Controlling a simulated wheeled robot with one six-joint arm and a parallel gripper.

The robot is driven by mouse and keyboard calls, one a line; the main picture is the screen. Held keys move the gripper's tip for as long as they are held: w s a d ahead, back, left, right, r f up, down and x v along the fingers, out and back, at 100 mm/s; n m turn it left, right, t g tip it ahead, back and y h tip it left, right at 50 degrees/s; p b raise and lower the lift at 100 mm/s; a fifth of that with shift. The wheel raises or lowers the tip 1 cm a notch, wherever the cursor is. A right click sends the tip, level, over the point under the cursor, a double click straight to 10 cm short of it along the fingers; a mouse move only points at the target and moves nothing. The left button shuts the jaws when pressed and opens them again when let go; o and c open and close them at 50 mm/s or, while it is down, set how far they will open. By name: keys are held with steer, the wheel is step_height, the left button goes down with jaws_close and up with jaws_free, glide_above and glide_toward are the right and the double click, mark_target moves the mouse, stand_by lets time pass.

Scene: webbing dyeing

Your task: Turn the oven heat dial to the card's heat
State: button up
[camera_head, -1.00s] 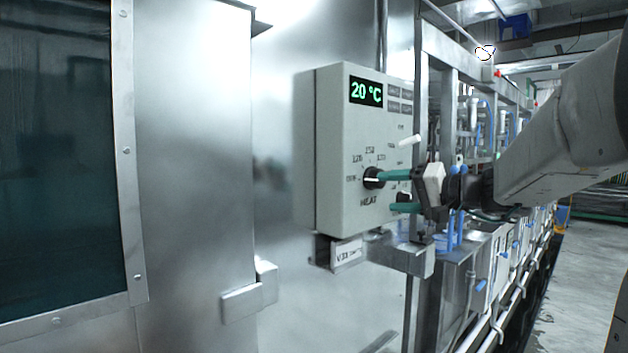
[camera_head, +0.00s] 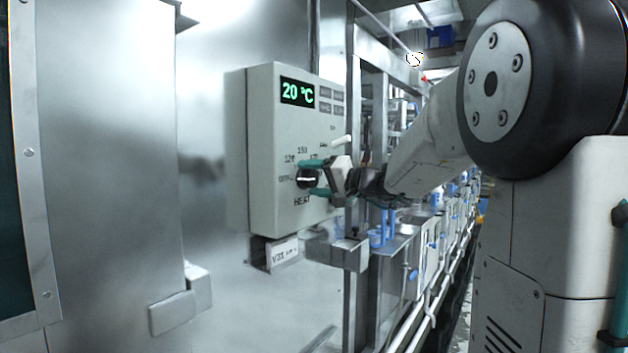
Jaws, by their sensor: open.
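The black heat dial (camera_head: 304,179) is on the front of the grey control box (camera_head: 262,150), above the word HEAT. Its white mark lies about level, in line with the label at its left, which seems to read OFF; numbers arc above it. My gripper (camera_head: 311,179) is open at the dial, one teal finger above it and one below. I cannot tell whether the fingers touch it. The green display (camera_head: 297,93) reads 20 °C. A white card (camera_head: 285,253) sits in a holder under the box; its text, starting like "V2", is too small to read fully.
A white lever (camera_head: 342,140) sticks out of the box just above my gripper. A metal ledge (camera_head: 345,252) juts out below it. Steel frames and blue-handled tanks (camera_head: 428,262) run back at the right. The steel wall (camera_head: 100,200) at the left is flat.

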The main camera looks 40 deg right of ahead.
steer(key=c, duration=1)
steer(key=shift+m, duration=0.5)
steer(key=m, duration=0.3)
steer(key=shift+m, duration=0.4)
steer(key=m, duration=0.4)
steer(key=shift+m, duration=0.3)
steer(key=m, duration=0.4)
steer(key=shift+f+m, duration=0.1)
steer(key=shift+m, duration=2.1)
